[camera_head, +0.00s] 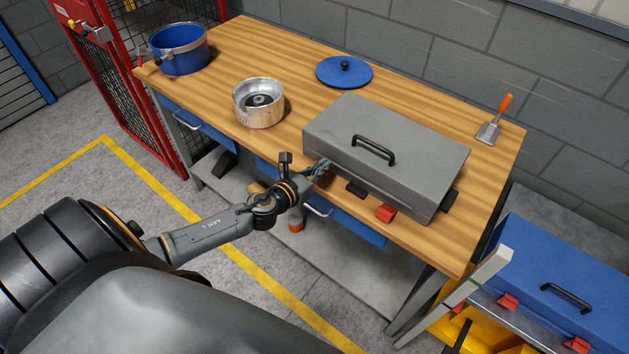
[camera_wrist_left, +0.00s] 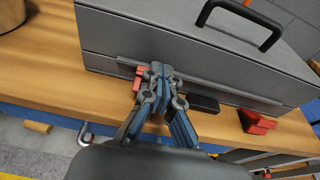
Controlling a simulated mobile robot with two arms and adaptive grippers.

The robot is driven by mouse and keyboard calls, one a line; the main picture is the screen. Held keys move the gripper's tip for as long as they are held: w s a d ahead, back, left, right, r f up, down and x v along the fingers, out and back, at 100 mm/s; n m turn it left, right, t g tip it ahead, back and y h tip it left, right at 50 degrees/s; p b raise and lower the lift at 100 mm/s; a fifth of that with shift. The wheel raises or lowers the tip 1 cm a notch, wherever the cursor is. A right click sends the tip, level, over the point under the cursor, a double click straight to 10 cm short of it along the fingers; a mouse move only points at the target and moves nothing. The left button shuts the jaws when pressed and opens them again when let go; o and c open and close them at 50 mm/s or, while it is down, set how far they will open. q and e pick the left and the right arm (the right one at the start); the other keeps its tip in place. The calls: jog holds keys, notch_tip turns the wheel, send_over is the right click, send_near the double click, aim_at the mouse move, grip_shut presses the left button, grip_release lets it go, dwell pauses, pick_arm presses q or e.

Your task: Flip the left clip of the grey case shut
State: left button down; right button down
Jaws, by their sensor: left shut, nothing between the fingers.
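The grey case (camera_head: 385,152) lies closed on the wooden workbench, with a black handle on its lid. Its front also fills much of the left wrist view (camera_wrist_left: 190,45). My left gripper (camera_head: 323,166) is shut and empty, at the left part of the case's front. In the left wrist view, its fingertips (camera_wrist_left: 160,76) are right in front of the red left clip (camera_wrist_left: 138,80) and partly hide it. I cannot tell whether they touch it or whether the clip is up or down. The red right clip (camera_head: 386,213) sticks out from the front. My right gripper is not in view.
On the workbench (camera_head: 420,90) stand a metal pot (camera_head: 258,113), a blue pot (camera_head: 178,60), a blue lid (camera_head: 344,72) and a trowel (camera_head: 494,122). A blue case (camera_head: 555,285) with red clips stands at lower right. A black block (camera_wrist_left: 202,103) sits at the grey case's front.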

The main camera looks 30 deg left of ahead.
pick_arm(q)
jog(key=shift+w+r+p, duration=0.4)
jog(key=shift+w, duration=0.2)
dwell(1.2)
